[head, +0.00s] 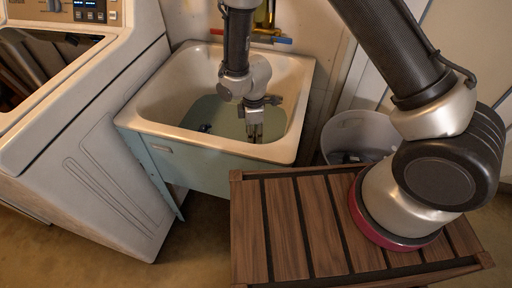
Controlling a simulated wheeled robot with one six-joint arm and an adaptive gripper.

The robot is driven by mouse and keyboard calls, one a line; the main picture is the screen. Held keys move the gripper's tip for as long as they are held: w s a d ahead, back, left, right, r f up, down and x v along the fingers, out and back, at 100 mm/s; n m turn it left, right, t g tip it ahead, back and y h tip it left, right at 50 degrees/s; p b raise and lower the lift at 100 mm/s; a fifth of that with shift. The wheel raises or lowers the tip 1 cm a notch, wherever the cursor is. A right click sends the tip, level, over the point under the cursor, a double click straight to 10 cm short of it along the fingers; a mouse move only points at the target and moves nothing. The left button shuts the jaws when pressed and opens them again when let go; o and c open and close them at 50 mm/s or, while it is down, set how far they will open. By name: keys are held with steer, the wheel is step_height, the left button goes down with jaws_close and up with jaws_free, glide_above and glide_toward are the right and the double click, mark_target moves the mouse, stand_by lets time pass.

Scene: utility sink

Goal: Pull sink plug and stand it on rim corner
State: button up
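The utility sink (205,146) is pale with a cream rim and a light blue-green front panel. It holds greenish, murky water (215,113). My gripper (254,136) points down inside the sink, toward the right front part of the basin, with its fingertips at or near the water. The gap between its fingers is too small to read, and I cannot tell whether anything is between them. I cannot make out the plug; the gripper and water may hide it. The rim's front right corner (289,155) is bare.
A small dark blue thing (205,128) sits in the water at left. A white washing machine (85,130) stands close on the left. A pale bin (360,132) stands right of the sink. A slatted wooden surface (285,225) is in front. Red and blue taps (262,37) are at the back.

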step_height(320, 180, down, 4)
steer(key=shift+f, duration=0.15)
steer(key=c, duration=0.7)
steer(key=shift+c, duration=0.2)
step_height(320, 180, up, 10)
steer(key=shift+r, duration=0.1)
stand_by(0.4)
